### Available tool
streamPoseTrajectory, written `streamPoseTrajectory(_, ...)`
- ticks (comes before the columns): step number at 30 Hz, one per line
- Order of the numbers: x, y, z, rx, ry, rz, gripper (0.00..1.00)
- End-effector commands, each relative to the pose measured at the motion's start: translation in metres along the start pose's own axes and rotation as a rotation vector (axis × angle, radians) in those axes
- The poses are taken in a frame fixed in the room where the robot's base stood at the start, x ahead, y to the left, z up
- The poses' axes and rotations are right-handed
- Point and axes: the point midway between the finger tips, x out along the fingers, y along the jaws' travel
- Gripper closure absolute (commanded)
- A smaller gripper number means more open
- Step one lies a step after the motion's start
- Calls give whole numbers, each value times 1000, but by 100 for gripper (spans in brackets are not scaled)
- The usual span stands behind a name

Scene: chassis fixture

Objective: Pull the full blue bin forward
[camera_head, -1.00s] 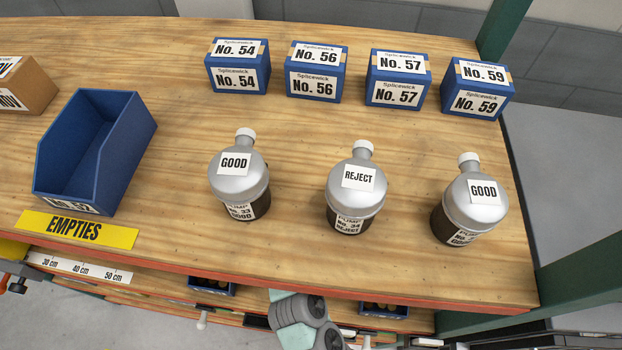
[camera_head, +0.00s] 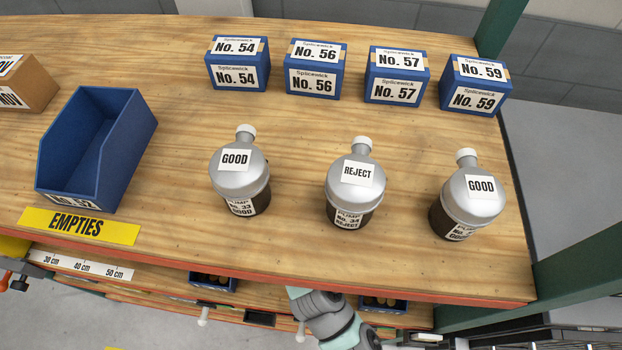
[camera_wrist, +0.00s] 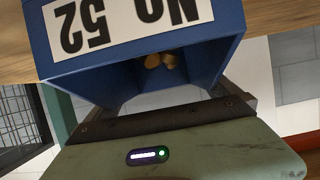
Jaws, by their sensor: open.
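In the wrist view a blue bin (camera_wrist: 205,55) shows upside down, with a white "No 52" label and a few brass-coloured pieces (camera_wrist: 160,61) inside. My gripper (camera_wrist: 165,108) is open close to this bin; I cannot tell whether it touches. In the head view my arm reaches in below the bench's front edge, and the gripper itself is hidden there. Two blue bins show partly on the lower shelf, a left one (camera_head: 213,282) and a right one (camera_head: 382,304), both with brownish contents. An empty blue bin (camera_head: 122,150) labelled No. 52 stands on the bench top.
A yellow "EMPTIES" strip (camera_head: 78,226) lies before the empty bin. Several pumps, such as the REJECT one (camera_head: 352,195), and several blue boxes, such as No. 56 (camera_head: 315,70), stand on the bench (camera_head: 300,140). The bench's front edge overhangs the lower shelf. A green post (camera_head: 590,250) stands right.

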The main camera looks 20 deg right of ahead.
Motion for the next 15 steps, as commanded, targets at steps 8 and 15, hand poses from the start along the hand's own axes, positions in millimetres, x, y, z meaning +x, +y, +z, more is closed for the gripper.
streamPoseTrajectory(8, 12, 0, 0, 1, -1, 0, 0)
streamPoseTrajectory(15, 12, 0, 0, 1, -1, 0, 1)
